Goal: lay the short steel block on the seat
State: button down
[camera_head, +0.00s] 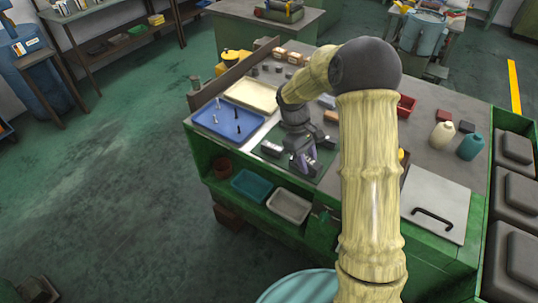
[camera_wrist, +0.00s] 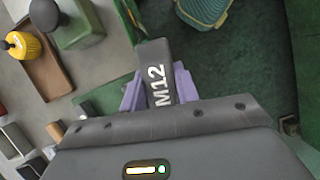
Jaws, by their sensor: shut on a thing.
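My gripper (camera_head: 304,164) is over the front edge of the green workbench, beside a dark green mat (camera_head: 276,137). In the wrist view its purple fingers (camera_wrist: 157,90) are shut on a dark grey block (camera_wrist: 153,56) marked M12 in white. The block sticks out beyond the fingers. I cannot tell from its look alone whether this is the short steel block. A small light block (camera_head: 271,148) lies on the mat to the left of my gripper. I cannot make out the seat for certain in either view.
A teal bin (camera_head: 251,186) and a grey bin (camera_head: 289,206) sit on the shelf below.

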aim_at(312, 164)
notch_tip(312, 164, up, 16)
jog(key=s+n+t+h+p, duration=0.1)
jog(key=n+t, duration=0.1)
jog(key=n, duration=0.3)
jog(key=shift+s+d+f+n, duration=0.2)
jog(key=shift+s+d+n, duration=0.2)
jog(key=shift+d, duration=0.05)
